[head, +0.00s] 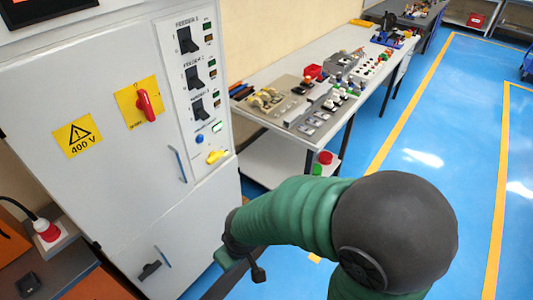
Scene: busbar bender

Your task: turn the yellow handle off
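The yellow handle (216,156) is a small lever low on the white control panel of the grey cabinet (75,190). It lies nearly level, tilted slightly up to the right. A blue round button (199,139) and a lit green indicator (217,128) sit just above it. My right arm, green with a dark joint, reaches in from the lower right. Its far end (238,258) is below the handle and apart from it, in front of the cabinet's lower right. The fingers cannot be made out clearly there. My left gripper is out of view.
A red rotary switch (146,104) on a yellow plate and several black breaker switches (193,77) are on the cabinet. A long workbench (333,47) with parts stands behind to the right. The blue floor (440,130) at right is mostly clear.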

